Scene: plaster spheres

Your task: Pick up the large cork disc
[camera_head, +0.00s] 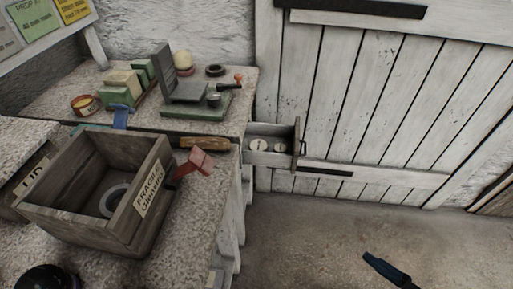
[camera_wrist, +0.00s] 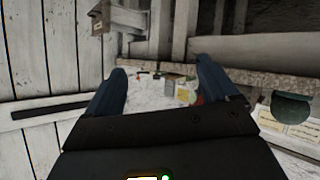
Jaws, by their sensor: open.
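Two small pale round discs lie side by side in an open drawer (camera_head: 272,158) in the head view, a left disc (camera_head: 258,145) and a right disc (camera_head: 280,148). They are too small for me to tell whether either is the large cork disc. My gripper (camera_head: 386,269) shows only in part at the lower right of the head view, over the floor and well apart from the drawer. In the wrist view my gripper (camera_wrist: 165,82) has its two blue fingers spread, with nothing held between them. The drawer appears at the wrist view's top left (camera_wrist: 98,18); its inside is hidden there.
A wooden crate (camera_head: 150,211) holding a pale ring stands on the speckled bench. A red clamp-like piece (camera_head: 193,165) is by the bench edge. A green-based device (camera_head: 193,107) and blocks stand farther back. A white plank door (camera_head: 400,100) rises behind the drawer. Floor at right is clear.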

